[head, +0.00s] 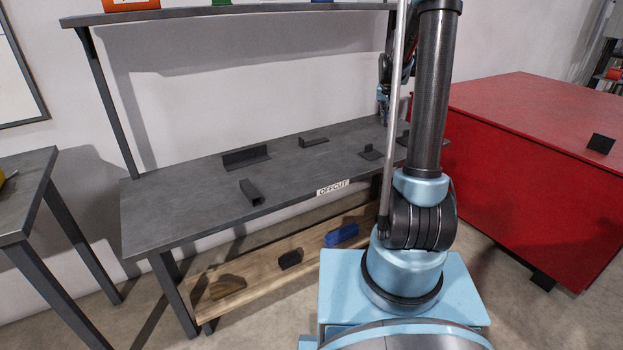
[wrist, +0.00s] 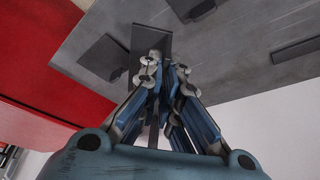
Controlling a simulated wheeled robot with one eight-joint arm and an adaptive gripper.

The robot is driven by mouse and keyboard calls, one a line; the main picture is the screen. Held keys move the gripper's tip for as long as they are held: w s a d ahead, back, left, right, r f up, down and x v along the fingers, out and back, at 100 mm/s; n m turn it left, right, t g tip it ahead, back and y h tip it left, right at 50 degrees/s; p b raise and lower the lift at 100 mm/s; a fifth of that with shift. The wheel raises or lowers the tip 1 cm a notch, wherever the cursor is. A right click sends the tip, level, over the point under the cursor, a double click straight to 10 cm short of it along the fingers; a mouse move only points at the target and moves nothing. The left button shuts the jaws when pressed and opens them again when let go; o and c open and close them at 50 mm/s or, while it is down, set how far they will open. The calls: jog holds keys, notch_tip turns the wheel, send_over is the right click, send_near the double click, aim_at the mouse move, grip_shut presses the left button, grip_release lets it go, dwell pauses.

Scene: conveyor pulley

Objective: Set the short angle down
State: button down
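My gripper (wrist: 165,68) shows in the wrist view with its fingers close together on a dark grey piece, which appears to be the short angle (wrist: 152,38). Part of the piece juts out past the fingertips, and the rest is hidden between the fingers. In the head view my gripper is mostly hidden behind my arm, over the right end of the grey workbench (head: 190,205). I cannot clearly see a gap between the held piece and the bench top.
Dark offcuts lie on the bench: a long angle (head: 245,157), a short piece (head: 314,141), a channel-like piece (head: 252,191) and a small bracket (head: 371,152). An OFFCUT label (head: 333,188) marks the front edge. A red cabinet (head: 520,180) stands right. The bench's left end is clear.

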jog(key=shift+a, duration=0.2)
jog(key=s+a+f+m+g+h, duration=0.1)
jog(key=s+a+f+m, duration=0.15)
jog(key=s+a, duration=0.6)
jog(key=s+a+f+m+h, duration=0.1)
jog(key=s+a+m, duration=0.25)
jog(key=a, duration=0.95)
jog(key=s+a+f+m+g, duration=0.1)
jog(key=s+a+m, duration=0.1)
jog(key=s+a, duration=0.65)
jog(key=shift+w+a+f, duration=0.25)
jog(key=shift+w+f, duration=0.1)
jog(key=shift+f, duration=1.3)
jog(key=shift+w+a+f, duration=0.3)
jog(key=shift+f, duration=1.3)
jog(key=shift+w+a+f, duration=0.25)
jog(key=shift+w+f, duration=0.1)
jog(key=shift+f, duration=1.3)
jog(key=c, duration=1.8)
grip_release()
